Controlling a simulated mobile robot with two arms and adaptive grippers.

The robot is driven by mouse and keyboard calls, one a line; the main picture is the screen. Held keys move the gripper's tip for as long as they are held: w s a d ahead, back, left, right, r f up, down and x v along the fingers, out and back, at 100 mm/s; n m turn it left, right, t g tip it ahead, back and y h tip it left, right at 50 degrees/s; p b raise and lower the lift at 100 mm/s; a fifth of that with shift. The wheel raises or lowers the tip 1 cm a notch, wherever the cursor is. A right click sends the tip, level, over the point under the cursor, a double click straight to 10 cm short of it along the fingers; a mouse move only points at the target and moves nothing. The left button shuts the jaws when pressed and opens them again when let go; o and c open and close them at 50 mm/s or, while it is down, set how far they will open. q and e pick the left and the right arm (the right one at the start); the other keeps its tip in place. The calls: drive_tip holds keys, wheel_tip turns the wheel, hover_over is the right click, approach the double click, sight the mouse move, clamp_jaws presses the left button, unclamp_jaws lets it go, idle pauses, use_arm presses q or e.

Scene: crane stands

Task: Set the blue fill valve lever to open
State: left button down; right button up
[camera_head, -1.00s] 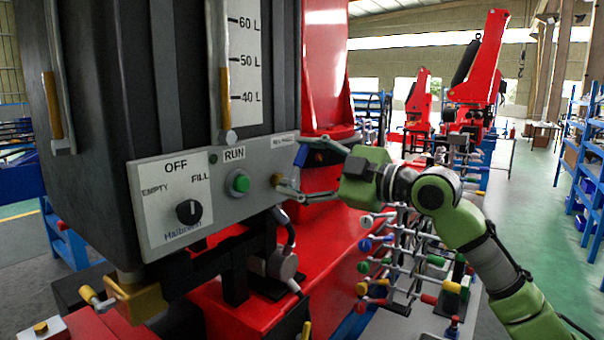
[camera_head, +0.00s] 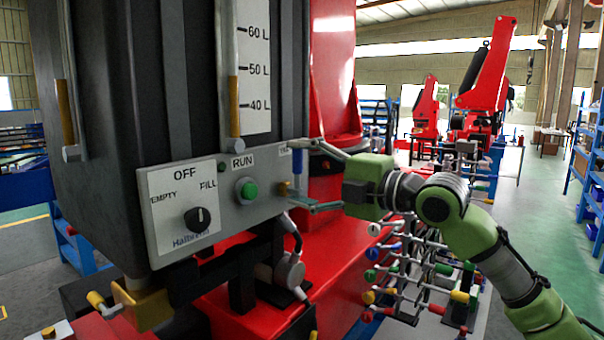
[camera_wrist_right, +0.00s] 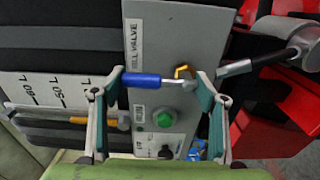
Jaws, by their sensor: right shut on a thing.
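The blue fill valve lever (camera_wrist_right: 142,79) shows clearly in the right wrist view, on the grey control panel (camera_wrist_right: 165,35) beside the FILL VALVE label (camera_wrist_right: 133,42). In the head view the lever (camera_head: 297,161) is small and stands roughly upright at the panel's right end. My right gripper (camera_head: 296,169) reaches it from the right, one finger above the other. In the wrist view my right gripper (camera_wrist_right: 160,93) has its fingers at either end of the lever and is shut on it. A brass fitting (camera_wrist_right: 184,71) sits next to the lever. My left gripper is not in view.
A rack of coloured levers (camera_head: 420,270) stands close below my right arm. Open green floor (camera_head: 545,210) lies at the right.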

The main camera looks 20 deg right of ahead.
drive_tip(key=shift+f, duration=0.1)
idle(0.4)
drive_tip(key=o, duration=1.6)
drive_tip(key=shift+v, duration=5.95)
